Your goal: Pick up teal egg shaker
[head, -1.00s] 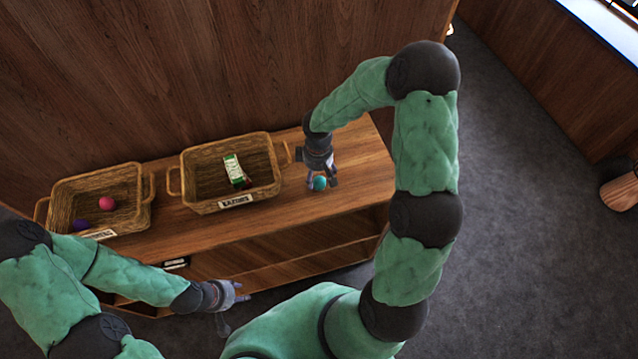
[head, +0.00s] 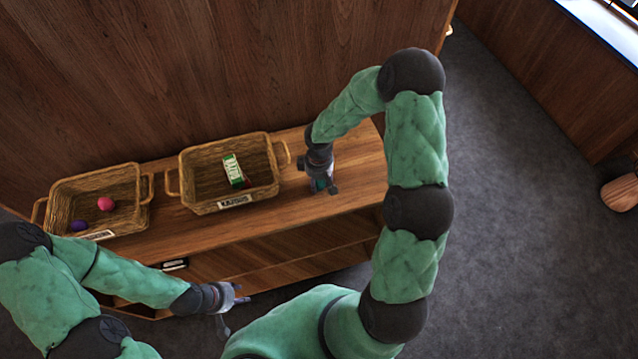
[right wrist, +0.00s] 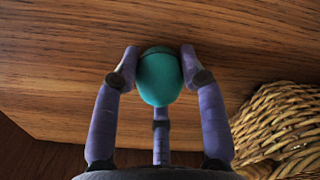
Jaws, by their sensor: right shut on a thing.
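The teal egg shaker (right wrist: 160,76) sits between the fingers of my right gripper (right wrist: 160,72) in the right wrist view, over the wooden shelf top. In the head view, my right gripper (head: 321,188) points down at the shelf's right part, and only a bit of teal shows between its fingers. The gripper is shut on the shaker. I cannot tell whether the shaker still touches the wood. My left gripper (head: 231,300) is empty in front of the shelf, its fingers spread apart.
A wicker basket (head: 190,188) holding a green and white box (head: 233,170) stands left of my right gripper. Farther left, another basket (head: 140,215) holds a pink egg (head: 105,204) and a purple one (head: 79,225). The wooden shelf top (head: 365,175) is clear at right.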

